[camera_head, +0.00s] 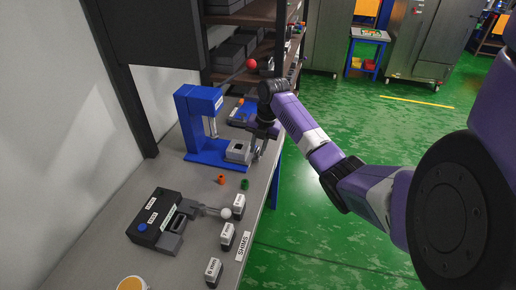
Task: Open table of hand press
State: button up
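The blue hand press (187,118) stands on the grey workbench. Its column is at the left and its base reaches to the right. A vertical silver ram (211,127) hangs from its head. The press's table is a light grey block (238,152) with a dark recess on top, at the right end of the blue base. My gripper (258,152) points down at the right side of this block, very close to it. I cannot tell whether it touches the block or how far apart its fingers are. A red ball knob (251,64) shows above the press.
A black device (155,222) with a white-knobbed lever (225,213) sits nearer on the bench (108,235). An orange part (221,179), a green part (245,184) and labelled blocks (228,236) lie near the right edge. Shelves stand behind. Green floor is open at right.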

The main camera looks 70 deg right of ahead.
jog(key=shift+r, duration=0.1)
notch_tip(320, 180, up, 8)
jog(key=s+b, duration=0.1)
jog(key=shift+s+f, duration=0.25)
jog(key=shift+s, duration=0.1)
dwell(0.5)
